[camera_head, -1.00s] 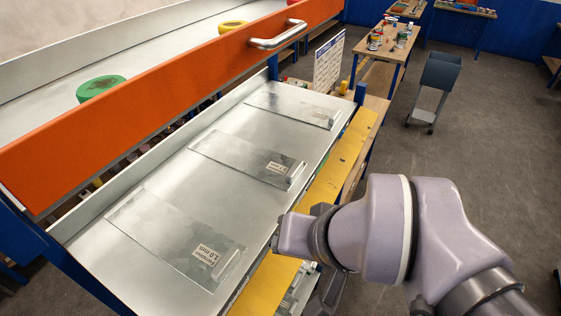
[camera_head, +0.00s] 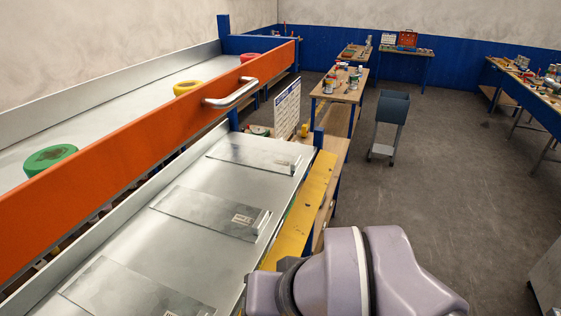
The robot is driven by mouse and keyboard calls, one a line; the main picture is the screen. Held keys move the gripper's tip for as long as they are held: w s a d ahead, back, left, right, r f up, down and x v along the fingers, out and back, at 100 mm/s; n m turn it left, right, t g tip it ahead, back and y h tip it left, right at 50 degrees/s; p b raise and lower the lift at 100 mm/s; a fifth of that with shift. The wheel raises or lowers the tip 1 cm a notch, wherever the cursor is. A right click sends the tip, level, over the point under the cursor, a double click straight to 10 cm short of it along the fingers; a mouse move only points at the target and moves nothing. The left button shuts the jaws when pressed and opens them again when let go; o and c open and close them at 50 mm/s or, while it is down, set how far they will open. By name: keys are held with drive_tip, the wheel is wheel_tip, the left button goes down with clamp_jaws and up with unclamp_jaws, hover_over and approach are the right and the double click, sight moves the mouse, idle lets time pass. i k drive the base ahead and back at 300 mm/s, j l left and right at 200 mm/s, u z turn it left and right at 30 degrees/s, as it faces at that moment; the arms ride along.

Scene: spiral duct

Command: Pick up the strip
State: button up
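Three thin, flat metal strips lie apart on the grey metal shelf (camera_head: 125,240). The far strip (camera_head: 250,153) and the middle strip (camera_head: 195,210) show whole, each with a raised edge at its right end. The middle one carries a small white label there. The near strip (camera_head: 115,290) is cut off by the bottom edge of the picture, with part of its label showing. My purple arm is at the bottom centre, just right of the shelf's front edge. My gripper's fingers are not visible, so its opening and contents are hidden.
An orange drawer front (camera_head: 140,145) with a metal handle (camera_head: 232,94) overhangs the shelf. Green (camera_head: 50,159), yellow (camera_head: 187,88) and red (camera_head: 249,57) rings lie behind it. A grey cart (camera_head: 389,125) stands beyond. The floor at right is largely open.

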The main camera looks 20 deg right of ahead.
sight(272, 161)
drive_tip(key=i+l, duration=0.2)
drive_tip(key=l, duration=0.15)
drive_tip(key=i+l+u, duration=0.15)
drive_tip(key=i+l, duration=0.25)
drive_tip(key=l, duration=0.3)
drive_tip(key=i+l+u, duration=0.15)
drive_tip(key=l, duration=0.25)
drive_tip(key=i, duration=0.05)
